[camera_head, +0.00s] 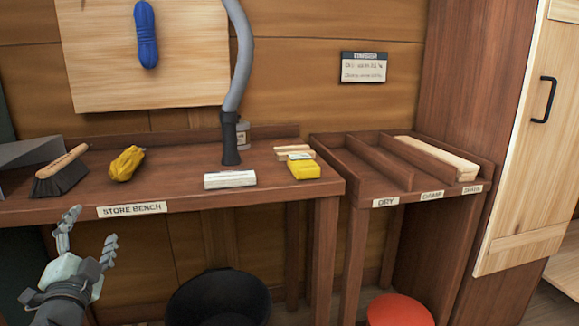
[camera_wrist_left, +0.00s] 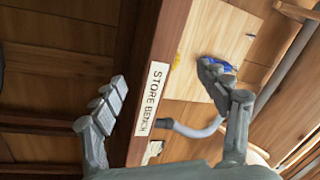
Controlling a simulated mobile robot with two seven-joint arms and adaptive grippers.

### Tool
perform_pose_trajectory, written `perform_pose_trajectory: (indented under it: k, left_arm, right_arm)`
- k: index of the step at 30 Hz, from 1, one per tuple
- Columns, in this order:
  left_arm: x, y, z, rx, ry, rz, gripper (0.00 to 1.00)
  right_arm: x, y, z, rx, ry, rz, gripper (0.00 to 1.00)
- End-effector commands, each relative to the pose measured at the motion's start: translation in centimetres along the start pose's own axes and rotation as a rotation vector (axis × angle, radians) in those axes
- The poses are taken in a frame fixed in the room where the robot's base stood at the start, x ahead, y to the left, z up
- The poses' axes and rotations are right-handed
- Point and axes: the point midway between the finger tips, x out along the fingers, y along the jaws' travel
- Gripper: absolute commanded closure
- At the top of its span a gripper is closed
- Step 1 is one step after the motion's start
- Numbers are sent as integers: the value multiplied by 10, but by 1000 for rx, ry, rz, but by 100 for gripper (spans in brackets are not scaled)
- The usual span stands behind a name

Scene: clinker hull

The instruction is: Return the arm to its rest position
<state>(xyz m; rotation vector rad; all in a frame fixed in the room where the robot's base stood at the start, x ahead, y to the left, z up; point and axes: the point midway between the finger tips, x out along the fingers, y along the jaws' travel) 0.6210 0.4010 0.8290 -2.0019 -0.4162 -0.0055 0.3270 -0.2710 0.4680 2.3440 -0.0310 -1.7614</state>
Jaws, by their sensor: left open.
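My left gripper (camera_head: 88,236) is open and empty in front of the store bench (camera_head: 200,195), at its left end and below its top in the head view. In the left wrist view its two fingers (camera_wrist_left: 165,98) are spread wide, with the bench's front edge and its label (camera_wrist_left: 149,99) behind the gap. Nothing is between the fingers. My right gripper is in neither view.
On the bench are a brush (camera_head: 62,174), a yellow bundle (camera_head: 126,163), a white block (camera_head: 230,180), a grey hose (camera_head: 240,60) and a yellow block (camera_head: 304,169). A divided rack (camera_head: 375,188) holds a plank (camera_head: 438,158). A black tub (camera_head: 218,298) and red bucket (camera_head: 400,310) stand below.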

Motion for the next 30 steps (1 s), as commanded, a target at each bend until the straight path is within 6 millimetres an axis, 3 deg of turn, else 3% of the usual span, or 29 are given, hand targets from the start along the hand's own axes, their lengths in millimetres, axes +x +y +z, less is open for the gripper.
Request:
perform_pose_trajectory:
  k: [1, 6, 11, 15, 18, 22, 25, 30]
  left_arm:
    - [-16, 30, 21, -61, -85, 67, 25]
    - [-81, 122, 79, -223, -365, 287, 25]
    - [-168, 201, 114, -339, -620, 508, 25]
    - [-256, 256, 126, -416, -826, 706, 25]
    - [-311, 282, 125, -454, -942, 828, 25]
    - [-361, 301, 120, -487, -1042, 940, 25]
    - [-381, 307, 116, -498, -1079, 985, 25]
    - [-388, 309, 116, -501, -1092, 1000, 25]
  right_arm:
    - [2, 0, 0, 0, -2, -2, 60]
    - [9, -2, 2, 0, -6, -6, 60]
    - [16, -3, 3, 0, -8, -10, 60]
    - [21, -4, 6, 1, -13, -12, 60]
    - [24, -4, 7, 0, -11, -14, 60]
    - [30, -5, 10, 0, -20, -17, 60]
    - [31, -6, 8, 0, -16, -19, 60]
    - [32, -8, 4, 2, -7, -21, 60]
